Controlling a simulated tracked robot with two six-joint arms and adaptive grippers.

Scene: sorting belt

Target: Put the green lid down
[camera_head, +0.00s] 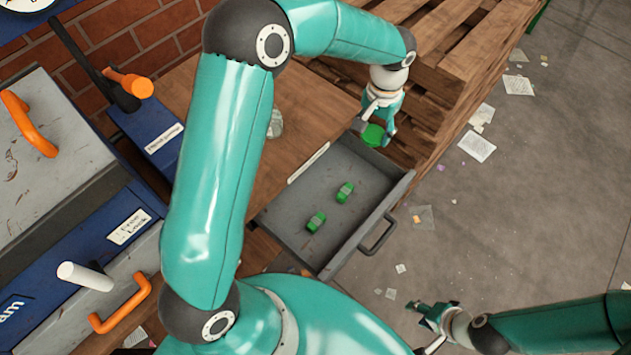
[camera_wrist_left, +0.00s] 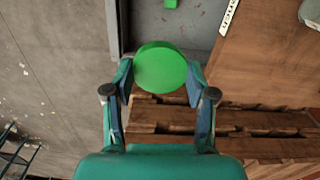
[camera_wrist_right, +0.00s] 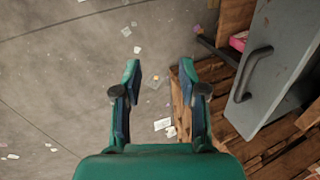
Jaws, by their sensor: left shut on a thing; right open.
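The round green lid (camera_head: 373,135) is between the fingers of my left gripper (camera_head: 377,127). In the left wrist view the lid (camera_wrist_left: 160,68) is seen face on, gripped at its sides. It appears over the far edge of the open grey drawer (camera_head: 285,217); I cannot tell its height above the rim. Two small green pieces, one (camera_head: 345,192) and another (camera_head: 316,221), lie apart on the drawer floor. My right gripper (camera_head: 433,322) is open and empty, out over the floor to the right of the drawer.
A wooden table top (camera_head: 300,112) borders the drawer, with a glass jar (camera_head: 275,123) on it. Wooden pallets (camera_head: 470,55) stand behind. The drawer's handle (camera_head: 378,234) sticks out toward the floor. Paper scraps (camera_head: 477,146) litter the concrete. Much of the drawer floor is bare.

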